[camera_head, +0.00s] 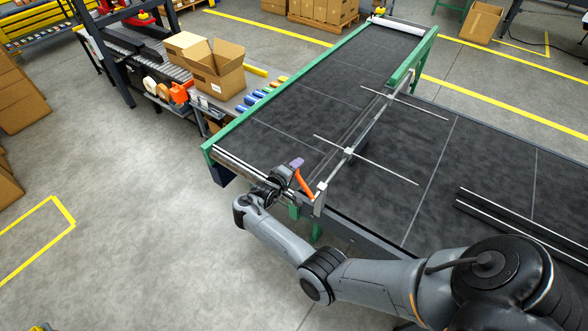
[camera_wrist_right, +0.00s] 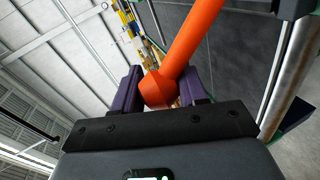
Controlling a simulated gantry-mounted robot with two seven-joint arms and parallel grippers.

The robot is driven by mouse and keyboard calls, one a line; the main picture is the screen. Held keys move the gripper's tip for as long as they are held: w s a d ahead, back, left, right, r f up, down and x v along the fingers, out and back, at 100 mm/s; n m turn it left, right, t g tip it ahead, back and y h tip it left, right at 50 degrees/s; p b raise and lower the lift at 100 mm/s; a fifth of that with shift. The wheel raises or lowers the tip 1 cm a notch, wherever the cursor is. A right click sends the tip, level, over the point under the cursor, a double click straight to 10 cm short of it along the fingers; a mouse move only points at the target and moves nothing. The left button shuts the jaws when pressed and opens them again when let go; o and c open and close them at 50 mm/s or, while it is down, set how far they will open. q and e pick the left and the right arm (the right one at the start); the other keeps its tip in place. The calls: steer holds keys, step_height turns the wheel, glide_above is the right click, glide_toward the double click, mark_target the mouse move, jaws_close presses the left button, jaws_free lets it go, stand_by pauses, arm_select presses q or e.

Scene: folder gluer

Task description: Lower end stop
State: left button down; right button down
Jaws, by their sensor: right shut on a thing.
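An orange handle (camera_head: 306,185) stands at the near end of a long metal bar assembly (camera_head: 349,151) that lies over the dark belt; I take this assembly to be the end stop. Two thin cross rods are fixed to it. My right gripper (camera_head: 297,164) is at the handle's upper end, by the near edge of the conveyor. In the right wrist view the purple fingers are shut on the rounded end of the orange handle (camera_wrist_right: 185,52), one finger on each side. Whether the bar touches the belt cannot be told. My left gripper is out of view.
The green-framed conveyor (camera_head: 230,138) runs away to a white roller (camera_head: 398,25). A second dark belt (camera_head: 490,170) extends right, with two rails on it. An open carton (camera_head: 218,75) and an orange tape dispenser (camera_head: 180,93) sit on a side bench. Open floor lies to the left.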

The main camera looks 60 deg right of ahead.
steer(key=shift+f, duration=0.15)
steer(key=c, duration=0.7)
jaws_free()
steer(key=v, duration=1)
steer(key=shift+a+b, duration=0.4)
steer(key=shift+b, duration=0.05)
